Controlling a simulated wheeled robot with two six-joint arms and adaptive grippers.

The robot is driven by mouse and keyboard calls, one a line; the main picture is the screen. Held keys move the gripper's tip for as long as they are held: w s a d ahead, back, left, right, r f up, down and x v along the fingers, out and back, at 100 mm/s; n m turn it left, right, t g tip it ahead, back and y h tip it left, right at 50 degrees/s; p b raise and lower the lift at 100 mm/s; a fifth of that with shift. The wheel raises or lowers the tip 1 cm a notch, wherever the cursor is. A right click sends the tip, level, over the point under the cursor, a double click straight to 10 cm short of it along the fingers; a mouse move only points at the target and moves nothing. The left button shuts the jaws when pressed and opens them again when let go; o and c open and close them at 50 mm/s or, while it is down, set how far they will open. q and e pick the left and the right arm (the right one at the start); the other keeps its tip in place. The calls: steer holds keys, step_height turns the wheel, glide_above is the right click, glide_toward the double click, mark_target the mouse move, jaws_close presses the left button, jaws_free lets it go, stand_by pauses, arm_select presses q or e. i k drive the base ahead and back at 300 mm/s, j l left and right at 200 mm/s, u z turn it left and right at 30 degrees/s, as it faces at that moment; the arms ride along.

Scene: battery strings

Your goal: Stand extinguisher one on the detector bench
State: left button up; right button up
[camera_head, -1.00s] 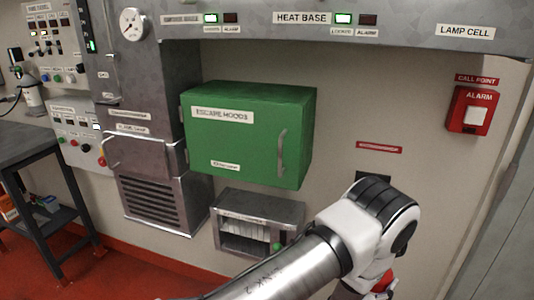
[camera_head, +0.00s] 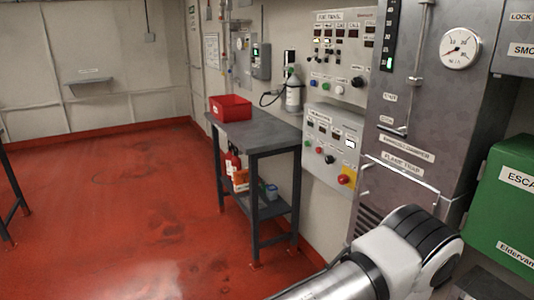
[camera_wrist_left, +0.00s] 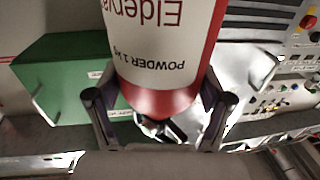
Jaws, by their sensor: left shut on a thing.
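In the left wrist view my left gripper (camera_wrist_left: 160,100) is shut on a red extinguisher (camera_wrist_left: 165,100), which has a white label reading "POWDER 1 kg" upside down. The fingers lie on both sides of its narrowing end, by a dark fitting; its other end is out of frame. In the head view only my arm (camera_head: 400,255) shows at the lower right; gripper and extinguisher are hidden or out of frame. A dark grey bench (camera_head: 265,133) stands left of centre against the wall; I see no label naming it. My right gripper is not in view.
A red bin (camera_head: 230,107) sits on the bench's far left part; its nearer top is clear. Several small items lie on its lower shelf (camera_head: 268,205). A grey gas bottle (camera_head: 293,92) hangs on the wall beside control panels. Red floor (camera_head: 120,210) left of the bench is open.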

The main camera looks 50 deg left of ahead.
mark_target(246, 135)
steer(key=j+u, duration=0.1)
steer(key=j, duration=0.35)
steer(key=i+j, duration=0.15)
steer(key=j, duration=0.25)
steer(key=i+j+u, duration=0.15)
steer(key=j, duration=0.75)
steer(key=i+j+u, duration=0.15)
steer(key=j, duration=0.25)
steer(key=i+j, duration=0.15)
steer(key=j, duration=0.25)
steer(key=u, duration=0.05)
